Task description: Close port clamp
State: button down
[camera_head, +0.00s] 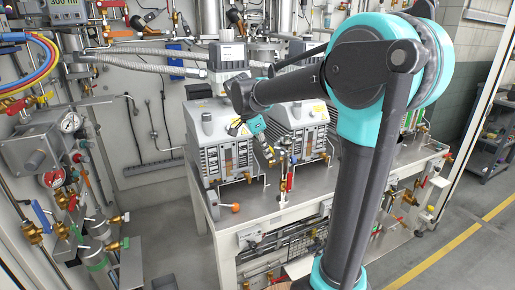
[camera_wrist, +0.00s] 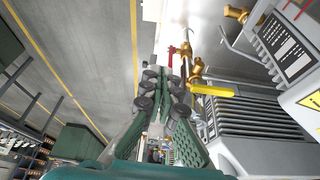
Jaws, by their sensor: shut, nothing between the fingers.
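My gripper (camera_head: 268,158) is in front of the gap between two grey vacuum pumps on the bench, pointing down. Its fingers are together and empty in the wrist view (camera_wrist: 172,90). The left pump (camera_head: 222,150) and the right pump (camera_head: 300,130) stand upright. In the wrist view, a finned grey pump (camera_wrist: 255,118) fills the right side. Brass fittings (camera_wrist: 195,72) and a yellow handle (camera_wrist: 215,91) show beside my fingertips. A red handle (camera_wrist: 170,57) is just beyond them. Contact cannot be told. I cannot clearly make out the port clamp or its state.
The bench top (camera_head: 265,207) has bare metal in front of the left pump. A vertical pipe with a red handle (camera_head: 290,178) rises near its front edge. A wall panel with gauges (camera_head: 70,122) and valves stands at left.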

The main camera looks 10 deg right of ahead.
jog(key=shift+w+d, duration=0.1)
jog(key=shift+d, duration=0.55)
jog(key=shift+d+n, duration=0.3)
